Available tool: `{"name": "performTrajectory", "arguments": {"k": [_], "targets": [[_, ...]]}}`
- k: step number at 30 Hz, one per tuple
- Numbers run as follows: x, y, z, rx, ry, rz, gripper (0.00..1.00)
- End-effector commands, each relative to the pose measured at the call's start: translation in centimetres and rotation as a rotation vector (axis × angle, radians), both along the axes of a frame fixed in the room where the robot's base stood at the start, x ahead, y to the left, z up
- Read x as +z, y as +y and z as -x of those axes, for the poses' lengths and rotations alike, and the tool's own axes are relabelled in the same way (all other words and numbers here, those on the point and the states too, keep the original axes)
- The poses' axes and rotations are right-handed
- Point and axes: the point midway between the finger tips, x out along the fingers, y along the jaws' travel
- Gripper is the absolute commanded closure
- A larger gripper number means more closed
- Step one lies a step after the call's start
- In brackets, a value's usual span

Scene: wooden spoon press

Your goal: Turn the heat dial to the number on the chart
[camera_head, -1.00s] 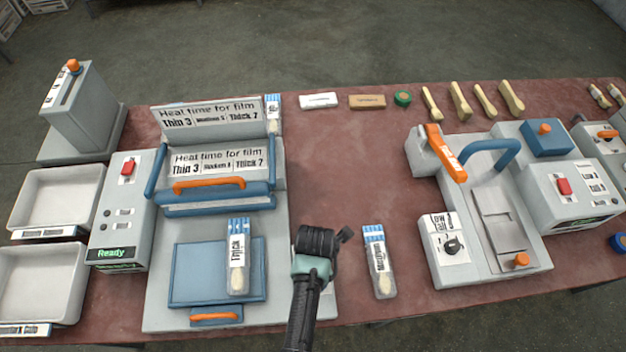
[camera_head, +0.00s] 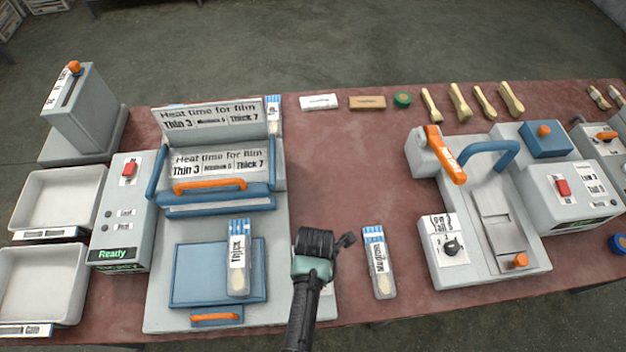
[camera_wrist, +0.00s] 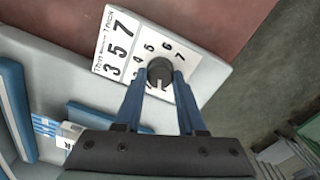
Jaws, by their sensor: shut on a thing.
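The heat dial (camera_wrist: 160,72) is a dark round knob on a white label (camera_wrist: 124,48) in the wrist view. Numbers 4 to 7 show around it, and 3, 5, 7 with Thin, Medium, Thick beside it. A pale line on the knob points down toward my gripper in that view. My gripper (camera_wrist: 158,82) is shut on the knob, its two blue fingers either side. In the head view my gripper (camera_head: 318,245) hides the dial. The chart (camera_head: 215,162) reads Thin 3, Medium 5, Thick 7. A packet marked Thick (camera_head: 238,258) lies on the blue press pad (camera_head: 190,275).
A Medium packet (camera_head: 379,262) lies just right of my gripper. The control box (camera_head: 122,215) reads Ready. The press's orange-handled lid (camera_head: 218,195) stands raised.

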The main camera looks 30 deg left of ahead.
Motion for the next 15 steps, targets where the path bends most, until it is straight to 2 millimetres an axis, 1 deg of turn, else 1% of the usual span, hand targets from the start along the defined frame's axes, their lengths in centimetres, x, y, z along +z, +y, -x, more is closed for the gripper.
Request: {"name": "performTrajectory", "arguments": {"k": [15], "targets": [[0.17,0.07,-0.03,-0.463,0.0,0.0,1.0]]}}
